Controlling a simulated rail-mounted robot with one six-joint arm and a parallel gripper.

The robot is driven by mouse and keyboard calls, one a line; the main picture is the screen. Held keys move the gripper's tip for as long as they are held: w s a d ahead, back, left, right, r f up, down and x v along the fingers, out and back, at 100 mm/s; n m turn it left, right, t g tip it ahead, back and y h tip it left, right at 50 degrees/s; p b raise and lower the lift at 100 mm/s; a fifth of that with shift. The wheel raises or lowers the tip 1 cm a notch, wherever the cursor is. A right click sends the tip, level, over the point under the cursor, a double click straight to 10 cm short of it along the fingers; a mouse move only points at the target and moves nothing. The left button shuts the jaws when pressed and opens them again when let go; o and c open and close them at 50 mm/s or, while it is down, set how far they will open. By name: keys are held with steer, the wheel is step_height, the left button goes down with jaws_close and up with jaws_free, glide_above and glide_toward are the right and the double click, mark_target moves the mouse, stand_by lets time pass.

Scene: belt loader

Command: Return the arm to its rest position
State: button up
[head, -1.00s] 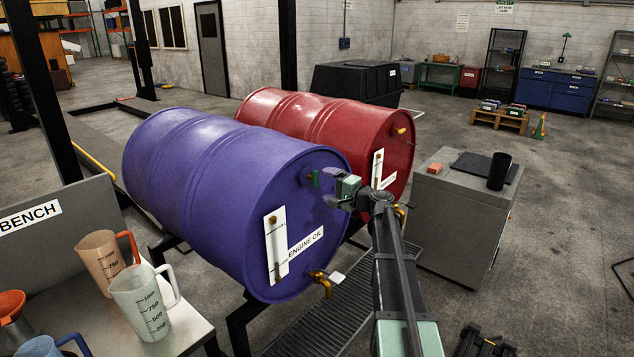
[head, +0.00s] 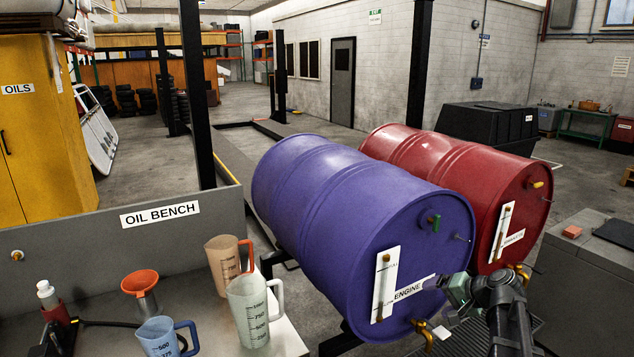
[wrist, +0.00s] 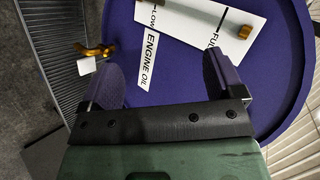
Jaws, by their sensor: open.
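My gripper (head: 440,285) is in front of the lower right of the purple drum's end face in the head view. In the wrist view its two fingers (wrist: 165,78) are spread apart with nothing between them. The purple drum (head: 340,220) lies on its side on a stand, marked ENGINE OIL. Its white level gauge (head: 387,284) and brass tap (head: 422,332) show on the end face. The tap (wrist: 95,50) also shows left of the fingers in the wrist view. I cannot tell whether the gripper touches the drum.
A red drum (head: 480,190) lies beside the purple one. The oil bench (head: 110,250) at left carries a clear jug (head: 250,312), an orange-tinted jug (head: 224,262), a blue jug (head: 165,338) and an orange funnel (head: 140,283). A grey cabinet (head: 585,285) stands at right.

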steer(key=s+a+f+n+g+h, duration=0.3)
steer(key=s+a, duration=0.6)
steer(key=s+a+f+n+g+h, duration=0.3)
steer(key=s+a+n+g+h, duration=0.1)
steer(key=s+a, duration=0.5)
steer(key=shift+a+f, duration=0.2)
